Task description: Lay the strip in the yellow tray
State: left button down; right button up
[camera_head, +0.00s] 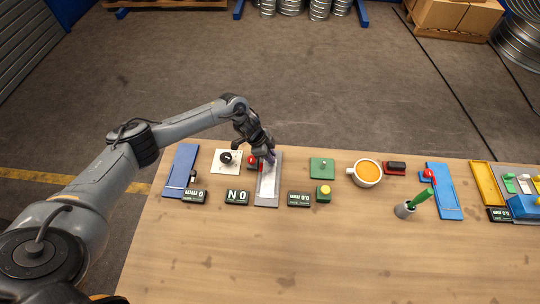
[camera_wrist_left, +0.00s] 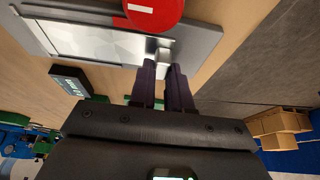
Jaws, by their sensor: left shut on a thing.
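A grey plate (camera_head: 275,190) lies on the table with a long pale strip-like piece (camera_head: 267,185) along its middle. In the left wrist view the same plate (camera_wrist_left: 190,20) shows the pale piece (camera_wrist_left: 85,42) with a small silver piece (camera_wrist_left: 158,48) at its near end. My left gripper (camera_head: 269,160) is over the far end of the plate. In the left wrist view its dark fingers (camera_wrist_left: 164,72) are close together at the silver piece, shut on it; the contact is partly hidden. The yellow tray (camera_head: 487,183) lies at the far right of the table. My right gripper is not visible.
A white panel with a black knob (camera_head: 227,158) and a blue board (camera_head: 181,171) lie left. The table front is clear.

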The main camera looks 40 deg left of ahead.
pick_arm(q)
jog(key=shift+w+a+b, duration=0.4)
jog(key=shift+w+b, duration=0.3)
jog(key=shift+w+a+r+b, duration=0.1)
jog(key=shift+w+a+b, duration=0.45)
jog(key=shift+w+b, duration=0.3)
jog(key=shift+w+a+r+b, duration=0.1)
jog(key=shift+w+a+b, duration=0.5)
jog(key=shift+b, duration=0.45)
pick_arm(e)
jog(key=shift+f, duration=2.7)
pick_arm(q)
jog(key=shift+w+r, duration=0.1)
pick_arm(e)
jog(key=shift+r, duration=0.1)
pick_arm(q)
notch_tip(320, 180, up, 3)
jog(key=p, duration=0.3)
jog(key=shift+r+p, duration=1.9)
jog(key=shift+p, duration=0.1)
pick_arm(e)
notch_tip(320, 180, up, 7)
